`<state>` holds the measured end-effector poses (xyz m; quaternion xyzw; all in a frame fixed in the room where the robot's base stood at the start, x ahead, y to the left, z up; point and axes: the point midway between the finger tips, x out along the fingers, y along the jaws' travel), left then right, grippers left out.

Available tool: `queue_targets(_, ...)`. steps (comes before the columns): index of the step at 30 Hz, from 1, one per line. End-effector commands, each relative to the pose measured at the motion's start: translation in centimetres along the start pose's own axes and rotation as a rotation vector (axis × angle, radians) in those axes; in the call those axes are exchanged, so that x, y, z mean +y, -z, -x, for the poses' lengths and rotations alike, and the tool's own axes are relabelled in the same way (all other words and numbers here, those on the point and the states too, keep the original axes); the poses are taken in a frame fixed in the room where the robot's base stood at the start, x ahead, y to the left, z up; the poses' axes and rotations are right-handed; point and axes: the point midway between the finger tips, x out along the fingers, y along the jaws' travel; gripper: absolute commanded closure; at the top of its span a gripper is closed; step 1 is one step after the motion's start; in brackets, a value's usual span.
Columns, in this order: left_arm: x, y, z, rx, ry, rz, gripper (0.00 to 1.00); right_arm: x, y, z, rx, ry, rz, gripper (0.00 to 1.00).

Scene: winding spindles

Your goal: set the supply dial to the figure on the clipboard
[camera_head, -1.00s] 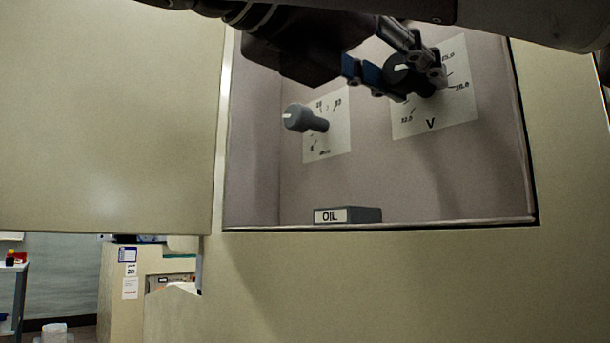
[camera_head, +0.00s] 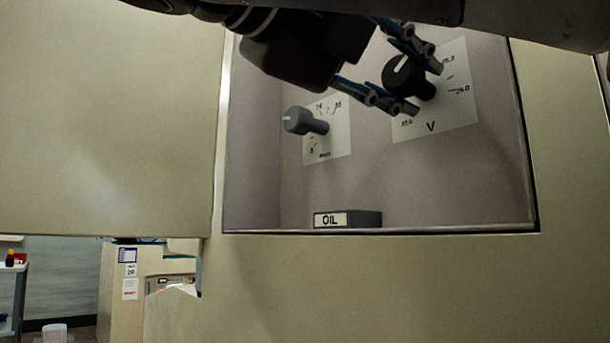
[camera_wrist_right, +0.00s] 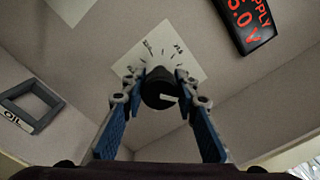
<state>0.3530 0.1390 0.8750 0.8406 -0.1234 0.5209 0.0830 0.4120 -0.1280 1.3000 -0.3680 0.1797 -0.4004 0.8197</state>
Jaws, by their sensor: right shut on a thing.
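The supply dial is a black knob (camera_head: 405,77) with a white pointer line, on a white scale plate (camera_head: 461,105) marked V. My right gripper (camera_head: 427,88) is shut on this knob, one finger above right and one below. In the right wrist view the black knob (camera_wrist_right: 158,88) sits between the two blue-backed fingers of the right gripper (camera_wrist_right: 160,92). A display (camera_wrist_right: 243,20) there shows red digits, partly cut off, reading about 5.0 V. No clipboard figure is readable. My left gripper is not seen.
A grey knob (camera_head: 304,121) on its own scale plate (camera_head: 341,133) stands to the left in the same recess. A large pale panel (camera_head: 105,120) fills the left side.

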Motion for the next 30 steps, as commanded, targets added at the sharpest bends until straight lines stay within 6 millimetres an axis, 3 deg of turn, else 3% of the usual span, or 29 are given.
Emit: queue_targets(30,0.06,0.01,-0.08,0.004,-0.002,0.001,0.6,-0.02,-0.04,-0.01,-0.001,0.0,0.94,0.97)
